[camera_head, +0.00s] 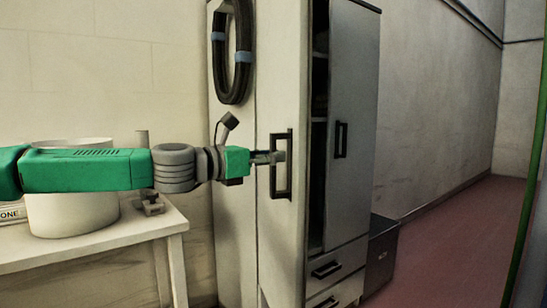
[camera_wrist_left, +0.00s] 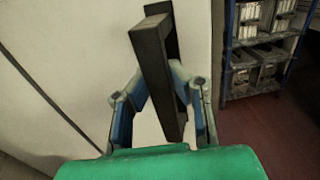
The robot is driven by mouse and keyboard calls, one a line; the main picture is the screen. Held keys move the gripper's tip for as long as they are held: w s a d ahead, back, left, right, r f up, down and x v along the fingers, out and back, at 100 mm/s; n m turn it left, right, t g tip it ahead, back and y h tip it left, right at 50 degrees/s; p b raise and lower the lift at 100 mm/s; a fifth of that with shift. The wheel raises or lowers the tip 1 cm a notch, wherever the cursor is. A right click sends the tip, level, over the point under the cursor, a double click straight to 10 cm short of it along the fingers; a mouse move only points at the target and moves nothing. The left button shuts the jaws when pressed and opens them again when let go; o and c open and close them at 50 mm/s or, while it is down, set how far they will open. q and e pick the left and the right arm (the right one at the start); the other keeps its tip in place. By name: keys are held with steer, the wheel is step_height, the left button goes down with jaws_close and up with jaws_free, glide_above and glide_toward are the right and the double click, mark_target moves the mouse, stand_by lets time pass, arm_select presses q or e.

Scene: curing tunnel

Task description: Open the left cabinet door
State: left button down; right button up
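The left cabinet door (camera_head: 283,75) is a pale panel standing ajar, with a dark gap and shelves showing beside it. Its black bar handle (camera_head: 289,166) is upright, and it also shows in the left wrist view (camera_wrist_left: 155,75). My left gripper (camera_head: 272,157) is at this handle. In the wrist view its two fingers (camera_wrist_left: 160,85) lean inward on either side of the bar and appear shut on it. The right cabinet door (camera_head: 356,95), with its own black handle (camera_head: 341,140), looks closed. My right gripper is not in view.
A white table (camera_head: 120,238) with a pale round container (camera_head: 70,210) stands at the left. A black hose coil (camera_head: 233,50) hangs left of the door. Drawers (camera_head: 328,270) lie under the right door, with a dark box (camera_head: 382,245) beside them. Reddish floor is clear at the right.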

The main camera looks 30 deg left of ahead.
arm_select(q)
steer(key=c, duration=1.5)
jaws_free()
steer(key=shift+f, duration=0.45)
steer(key=shift+o, duration=0.5)
steer(key=shift+w+r, duration=0.1)
steer(key=shift+r, duration=0.1)
steer(key=v, duration=0.7)
steer(key=shift+a, duration=0.2)
steer(key=shift+s, duration=0.25)
